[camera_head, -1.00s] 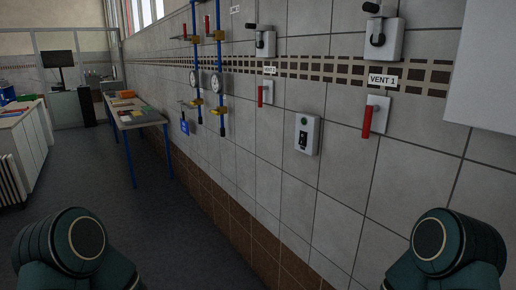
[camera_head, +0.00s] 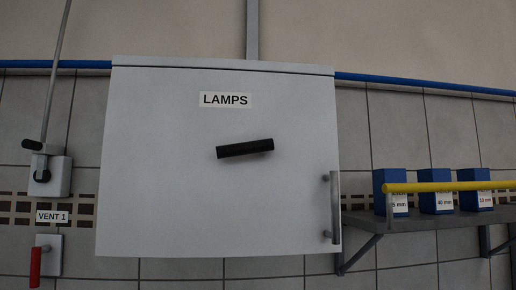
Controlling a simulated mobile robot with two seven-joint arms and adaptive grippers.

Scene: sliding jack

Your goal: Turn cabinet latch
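A light grey wall cabinet (camera_head: 170,180) labelled LAMPS (camera_head: 225,100) fills the middle of the head view. A black latch handle (camera_head: 245,149) sits on its front, nearly horizontal, with its right end tilted slightly up. A vertical metal pull handle (camera_head: 335,208) is at the cabinet's lower right edge. The cabinet front looks shut. Neither of my grippers is in view.
At left, a VENT 1 label (camera_head: 52,217) sits between a grey lever box (camera_head: 49,176) and a red-handled switch (camera_head: 36,266). At right, a shelf (camera_head: 415,221) holds blue boxes (camera_head: 435,204) behind a yellow bar (camera_head: 450,186). A blue pipe (camera_head: 420,87) runs along the wall.

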